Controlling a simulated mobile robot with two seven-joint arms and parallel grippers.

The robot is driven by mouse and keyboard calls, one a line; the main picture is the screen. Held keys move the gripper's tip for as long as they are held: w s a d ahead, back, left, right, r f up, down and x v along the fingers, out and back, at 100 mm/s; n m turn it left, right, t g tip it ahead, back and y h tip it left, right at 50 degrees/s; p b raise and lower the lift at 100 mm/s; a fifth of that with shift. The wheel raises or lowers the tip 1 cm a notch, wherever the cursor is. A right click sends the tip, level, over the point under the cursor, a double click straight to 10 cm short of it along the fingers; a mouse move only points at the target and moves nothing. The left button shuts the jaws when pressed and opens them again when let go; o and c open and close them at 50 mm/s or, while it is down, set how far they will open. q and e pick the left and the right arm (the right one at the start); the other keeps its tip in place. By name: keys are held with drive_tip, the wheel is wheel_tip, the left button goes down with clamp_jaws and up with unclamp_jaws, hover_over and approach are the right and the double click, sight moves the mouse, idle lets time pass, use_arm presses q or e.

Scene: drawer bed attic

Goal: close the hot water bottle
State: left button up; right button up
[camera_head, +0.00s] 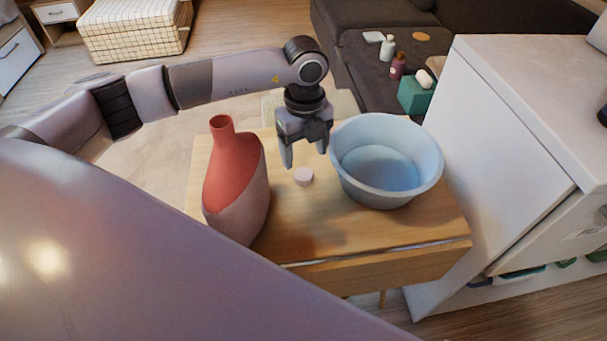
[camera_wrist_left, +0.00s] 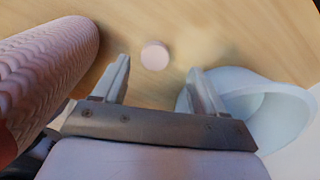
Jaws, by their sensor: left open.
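The hot water bottle (camera_head: 234,190) stands upright on the left of the small wooden table, with a red neck and a ribbed pinkish cover. In the left wrist view the bottle (camera_wrist_left: 45,70) fills the left side. A small round pale pink cap (camera_head: 303,176) lies on the table between the bottle and the basin. In the left wrist view the cap (camera_wrist_left: 155,55) shows beyond the gap between the fingers. My left gripper (camera_head: 306,160) is open and empty, pointing down above the cap. My right gripper is not in view.
A light blue basin (camera_head: 346,170) stands on the table right of the cap, close to my left gripper. A white cabinet (camera_head: 470,130) is at the right. A dark sofa (camera_head: 375,75) with small bottles is behind. The table's front (camera_head: 330,245) is bare.

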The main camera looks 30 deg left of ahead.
sight(302, 172)
use_arm(q)
drive_tip(key=f, duration=0.5)
drive_tip(key=shift+s+a+f+b, duration=0.1)
drive_tip(key=shift+s+b, duration=0.15)
drive_tip(key=shift+b, duration=0.1)
drive_tip(key=c, duration=1.1)
